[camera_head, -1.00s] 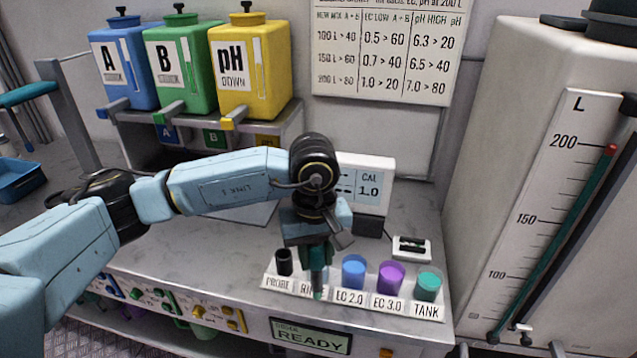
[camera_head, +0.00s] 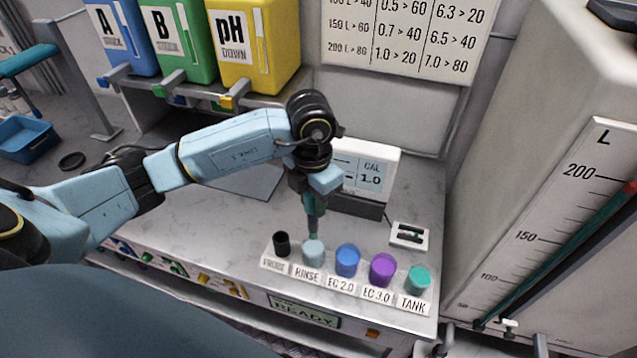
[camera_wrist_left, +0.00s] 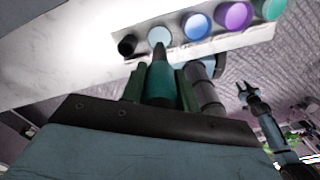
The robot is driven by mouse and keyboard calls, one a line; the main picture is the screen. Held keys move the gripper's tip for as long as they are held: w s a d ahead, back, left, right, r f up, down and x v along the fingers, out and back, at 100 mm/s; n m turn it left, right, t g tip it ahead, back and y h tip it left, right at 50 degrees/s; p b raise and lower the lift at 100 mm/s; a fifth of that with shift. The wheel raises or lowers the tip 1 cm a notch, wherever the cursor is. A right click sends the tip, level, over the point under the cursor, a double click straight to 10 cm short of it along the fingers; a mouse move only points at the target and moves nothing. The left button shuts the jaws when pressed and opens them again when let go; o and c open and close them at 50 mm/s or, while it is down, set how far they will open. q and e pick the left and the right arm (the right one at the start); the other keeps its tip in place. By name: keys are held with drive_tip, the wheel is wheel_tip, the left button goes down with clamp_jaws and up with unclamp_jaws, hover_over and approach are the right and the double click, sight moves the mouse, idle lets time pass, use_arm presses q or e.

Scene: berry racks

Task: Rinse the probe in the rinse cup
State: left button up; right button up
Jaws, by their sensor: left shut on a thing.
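My left gripper (camera_head: 314,198) is shut on the probe, a teal rod (camera_head: 314,222) pointing down. In the left wrist view the probe (camera_wrist_left: 160,80) sits between the dark green fingers. Its tip overlaps the far rim of the pale blue rinse cup (camera_head: 313,253) in the head view. The rinse cup (camera_wrist_left: 159,35) also lies straight beyond the tip in the wrist view. Whether the tip is inside the cup or just above it I cannot tell. My right gripper (camera_wrist_left: 247,88) shows small in the wrist view, its fingers apart.
The black probe holder (camera_head: 281,244) stands left of the rinse cup. The blue EC 2.0 cup (camera_head: 347,260), purple EC 3.0 cup (camera_head: 382,270) and teal tank cup (camera_head: 417,280) stand to its right. A meter (camera_head: 368,172) stands behind. The large tank (camera_head: 540,170) bounds the right.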

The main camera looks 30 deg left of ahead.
sight(313, 225)
use_arm(q)
drive_tip(key=shift+a+f+n, duration=0.1)
drive_tip(key=shift+n, duration=0.2)
drive_tip(key=shift+f+b, duration=0.55)
drive_tip(key=shift+f, duration=0.15)
wheel_tip(313, 225, down, 2)
drive_tip(key=shift+f+b, duration=0.15)
drive_tip(key=shift+b, duration=0.6)
drive_tip(key=shift+f+b, duration=2.1)
drive_tip(key=shift+f, duration=0.4)
drive_tip(key=shift+r, duration=0.1)
